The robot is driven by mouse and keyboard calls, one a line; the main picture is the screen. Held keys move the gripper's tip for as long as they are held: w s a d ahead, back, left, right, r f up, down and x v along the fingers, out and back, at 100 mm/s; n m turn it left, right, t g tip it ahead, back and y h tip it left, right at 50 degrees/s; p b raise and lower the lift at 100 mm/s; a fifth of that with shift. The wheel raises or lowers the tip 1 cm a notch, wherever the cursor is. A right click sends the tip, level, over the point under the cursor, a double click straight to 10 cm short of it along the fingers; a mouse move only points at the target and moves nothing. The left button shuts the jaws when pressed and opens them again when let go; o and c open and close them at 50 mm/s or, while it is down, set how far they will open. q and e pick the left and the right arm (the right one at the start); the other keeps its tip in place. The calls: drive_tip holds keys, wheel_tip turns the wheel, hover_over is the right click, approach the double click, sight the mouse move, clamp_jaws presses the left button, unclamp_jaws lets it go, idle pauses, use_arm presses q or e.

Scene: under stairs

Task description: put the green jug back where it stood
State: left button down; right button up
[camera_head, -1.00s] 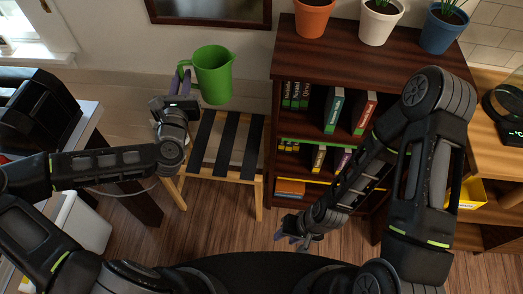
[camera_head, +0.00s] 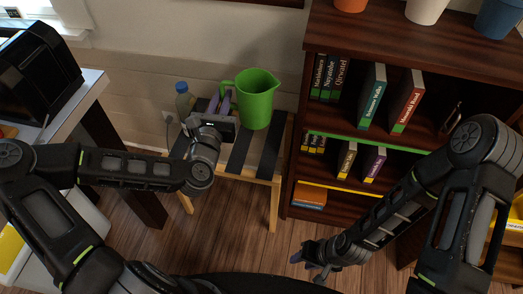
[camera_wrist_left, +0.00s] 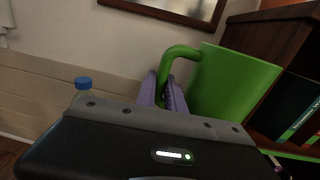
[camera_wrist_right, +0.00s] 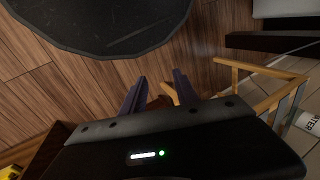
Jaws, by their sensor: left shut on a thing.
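The green jug (camera_head: 258,99) is upright at the wooden stool with dark slats (camera_head: 241,150), over its right part. I cannot tell for sure whether its base touches the slats. My left gripper (camera_head: 226,101) is shut on the jug's handle, on the jug's left side. In the left wrist view the purple fingers close around the handle of the jug (camera_wrist_left: 232,88). My right gripper (camera_head: 318,270) hangs low over the floor in front of the bookshelf. In the right wrist view its fingers (camera_wrist_right: 158,88) are apart with nothing between them.
A bottle with a blue cap (camera_head: 185,101) stands at the stool's back left. The bookshelf (camera_head: 300,170) with books and pots on top rises close to the jug's right. A table with a black appliance (camera_head: 38,68) is at left. Wooden floor is clear in front.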

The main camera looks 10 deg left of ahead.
use_arm(q)
drive_tip(key=shift+f, duration=0.1)
use_arm(e)
drive_tip(key=shift+o, duration=0.3)
drive_tip(key=shift+f, duration=0.15)
